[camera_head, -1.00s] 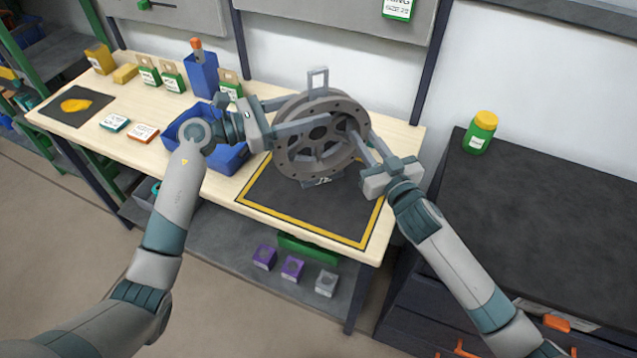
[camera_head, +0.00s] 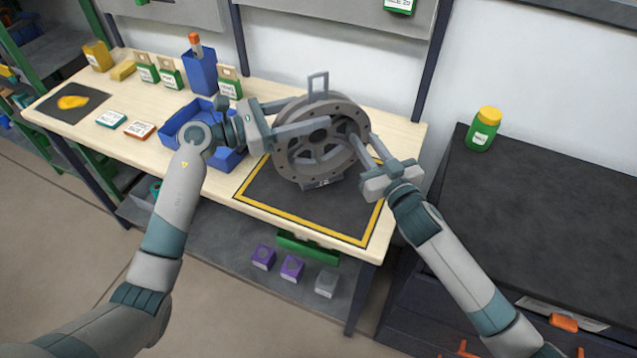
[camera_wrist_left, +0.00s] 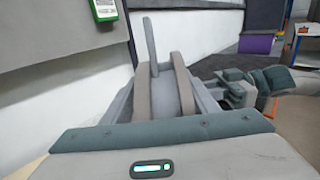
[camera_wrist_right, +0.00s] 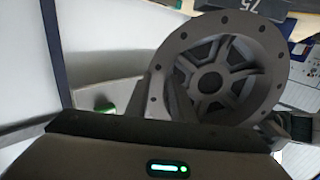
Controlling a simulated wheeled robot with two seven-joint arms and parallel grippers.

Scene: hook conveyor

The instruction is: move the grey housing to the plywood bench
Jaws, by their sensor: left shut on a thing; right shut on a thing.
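The grey housing (camera_head: 318,150) is a large spoked wheel with a holed rim and a square loop on top. It is upright over the black, yellow-bordered mat on the plywood bench (camera_head: 215,192). Whether its foot touches the mat I cannot tell. My left gripper (camera_head: 292,116) is shut on its left side, and my right gripper (camera_head: 366,148) is shut on its right side. The left wrist view shows the housing (camera_wrist_left: 170,92) nearly edge-on. The right wrist view shows its spoked face (camera_wrist_right: 228,75).
A blue bin (camera_head: 232,160) is close by my left gripper. A blue holder (camera_head: 201,75) and several small boxes stand at the back left of the bench. On the right, a dark cabinet (camera_head: 560,220) carries a green jar (camera_head: 483,130). Purple boxes (camera_head: 292,267) sit on the shelf below.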

